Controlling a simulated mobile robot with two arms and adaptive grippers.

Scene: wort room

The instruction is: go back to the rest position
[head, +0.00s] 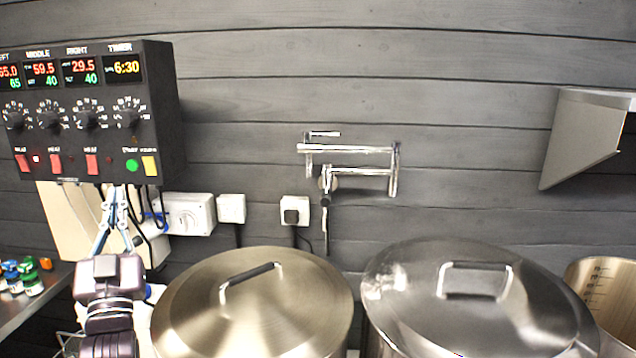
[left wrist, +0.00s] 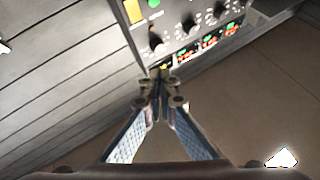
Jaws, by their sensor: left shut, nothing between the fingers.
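My left gripper (head: 119,192) is raised at the left of the head view, in front of the lower edge of the control box (head: 95,112). Its fingers point up and their tips meet, with nothing between them. In the left wrist view the shut fingers (left wrist: 162,82) with blue pads point towards the same box (left wrist: 205,28), which shows upside down. I cannot tell whether the tips touch it. The dark wrist of my left arm shows below the fingers. My right gripper is not in view.
Two lidded steel pots, left (head: 262,310) and right (head: 470,300), stand close by. An open pot (head: 605,290) is at the right edge. A pot-filler tap (head: 350,165) and a metal hood (head: 585,130) are on the wall. Small jars (head: 25,275) stand at left.

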